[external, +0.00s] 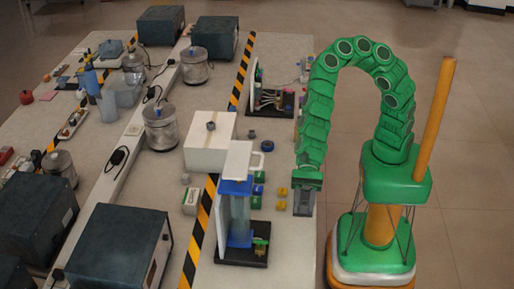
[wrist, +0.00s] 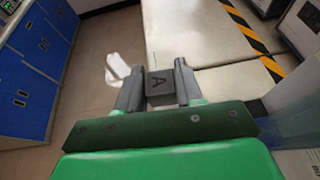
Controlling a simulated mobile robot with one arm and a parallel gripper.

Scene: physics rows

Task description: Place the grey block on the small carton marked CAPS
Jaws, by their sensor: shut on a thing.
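My gripper (wrist: 160,86) is shut on a dark grey block (wrist: 158,84) marked with a letter A, seen between the two fingers in the wrist view. In the external view my gripper (external: 304,201) points down near the table's right edge, right of the yellow blocks; the held block is hard to tell from the fingers there. A small white and green carton (external: 190,202) stands on the table beside the striped tape, left of the blue-topped apparatus. Its lettering is too small to read, so I cannot tell whether it says CAPS.
The blue-topped apparatus (external: 237,213) with a white plate stands between my gripper and the carton. Two yellow blocks (external: 282,205) and several green blocks (external: 258,190) lie close by. A large white box (external: 208,155) and a dark upright-panel device (external: 271,101) stand behind.

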